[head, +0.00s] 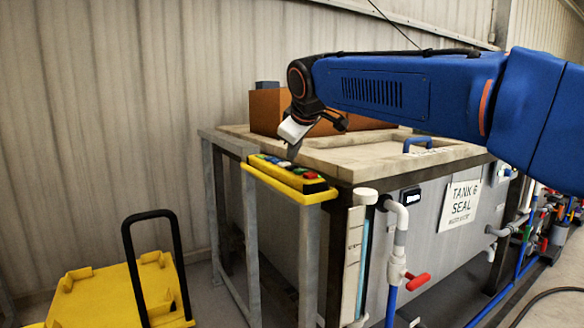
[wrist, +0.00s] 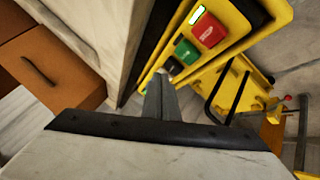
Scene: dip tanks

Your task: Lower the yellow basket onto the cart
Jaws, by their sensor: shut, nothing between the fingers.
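The yellow cart (head: 95,295) with a black upright handle stands on the floor at the lower left of the head view. It also shows at the right of the wrist view (wrist: 258,92). No yellow basket can be made out in either view. A yellow control box (head: 290,180) with coloured buttons sits on the tank's front left corner. My gripper (head: 293,154) is shut and empty, pointing down at the box. In the wrist view its fingertips (wrist: 161,76) are beside a black button (wrist: 174,66), below a green button (wrist: 187,52) and a red button (wrist: 208,30). I cannot tell whether they touch it.
The tank marked "TANK 6 SEAL" (head: 462,203) fills the middle, with a pale top (head: 345,157) and an orange-brown box (head: 266,108) behind. A grey frame (head: 250,240) stands at its left. A pipe with a red valve handle (head: 417,281) juts from its front. Floor shows between cart and frame.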

